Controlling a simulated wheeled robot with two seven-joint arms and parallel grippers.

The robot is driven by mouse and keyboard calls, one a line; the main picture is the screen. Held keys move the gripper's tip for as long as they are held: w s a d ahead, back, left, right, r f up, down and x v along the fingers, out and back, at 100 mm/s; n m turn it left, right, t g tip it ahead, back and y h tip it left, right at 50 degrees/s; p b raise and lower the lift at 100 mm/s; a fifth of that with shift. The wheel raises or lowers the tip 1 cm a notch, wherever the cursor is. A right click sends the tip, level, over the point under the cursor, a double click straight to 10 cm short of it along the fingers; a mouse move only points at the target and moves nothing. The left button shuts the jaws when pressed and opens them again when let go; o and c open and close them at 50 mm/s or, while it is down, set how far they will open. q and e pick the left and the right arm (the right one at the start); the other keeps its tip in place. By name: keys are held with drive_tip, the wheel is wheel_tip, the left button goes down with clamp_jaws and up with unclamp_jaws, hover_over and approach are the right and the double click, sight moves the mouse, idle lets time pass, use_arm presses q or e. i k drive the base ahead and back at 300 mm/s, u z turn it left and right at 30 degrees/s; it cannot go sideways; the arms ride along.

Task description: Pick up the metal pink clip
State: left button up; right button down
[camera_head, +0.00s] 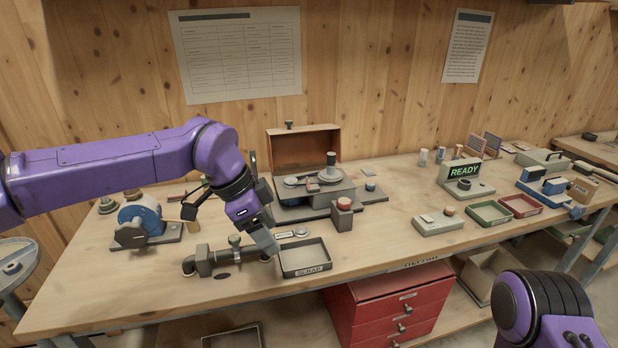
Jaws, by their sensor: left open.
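I cannot make out a pink metal clip anywhere in the head view; it may be hidden or too small to tell. My left gripper (268,246) points down over the bench, between a dark pipe fitting (205,262) and the black-rimmed scrap tray (305,259). It is open, and I see nothing held in it. Its fingers cover part of the bench behind them. My right gripper is out of view; only a purple part of my right arm shows at the lower right.
A machine with an open copper-coloured box (303,150) stands behind the scrap tray. A blue motor-like unit (141,222) sits at the left. Red (520,205) and green (489,212) trays lie right. The bench front (400,240) is clear, above red drawers (400,305).

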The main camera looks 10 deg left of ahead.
sight(314, 187)
drive_tip(key=z, duration=0.05)
drive_tip(key=i, duration=1.1)
